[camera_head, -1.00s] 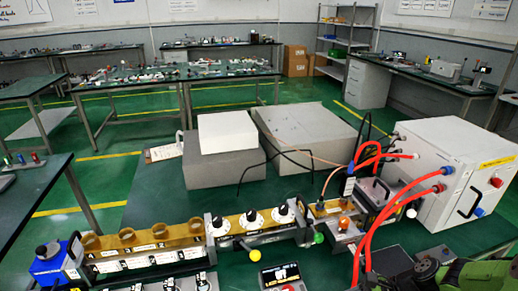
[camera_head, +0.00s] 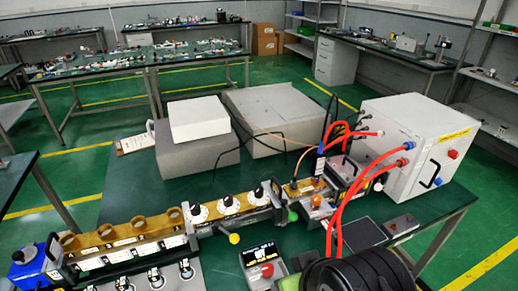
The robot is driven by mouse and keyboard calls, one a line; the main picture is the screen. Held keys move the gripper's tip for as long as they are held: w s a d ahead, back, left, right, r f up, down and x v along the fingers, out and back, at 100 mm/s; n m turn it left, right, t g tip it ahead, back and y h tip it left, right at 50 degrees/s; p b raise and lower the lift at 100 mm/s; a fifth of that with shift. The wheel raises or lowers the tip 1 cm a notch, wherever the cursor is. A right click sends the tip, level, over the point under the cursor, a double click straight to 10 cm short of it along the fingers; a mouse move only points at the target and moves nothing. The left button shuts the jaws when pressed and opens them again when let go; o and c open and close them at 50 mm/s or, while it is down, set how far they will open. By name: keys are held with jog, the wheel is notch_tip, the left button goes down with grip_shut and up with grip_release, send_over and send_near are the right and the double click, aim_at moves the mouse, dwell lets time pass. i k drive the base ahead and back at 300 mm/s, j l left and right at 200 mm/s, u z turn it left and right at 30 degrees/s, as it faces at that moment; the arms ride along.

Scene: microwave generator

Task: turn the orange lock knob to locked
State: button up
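The orange lock knob (camera_head: 316,200) is a small round knob on the metal and brass-coloured waveguide assembly (camera_head: 299,188), right of the white dials. Its lock position is too small to read. Part of my black and green arm shows at the bottom right, in front of and below the knob in the picture, apart from it. My gripper's fingers are not visible.
Red hoses (camera_head: 352,190) arch from the white generator box (camera_head: 405,135) down just right of the knob. A green ball knob (camera_head: 293,216) and a yellow one (camera_head: 234,238) stick out to its left. A control box with a red button (camera_head: 267,270) lies in front.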

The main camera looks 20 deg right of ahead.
aim_at(316, 200)
jog(key=z, duration=1.25)
jog(key=i+j+u, duration=0.1)
jog(key=u, duration=0.3)
jog(key=i+j+u, duration=0.1)
jog(key=u, duration=0.35)
jog(key=i+u, duration=0.2)
jog(key=u, duration=0.2)
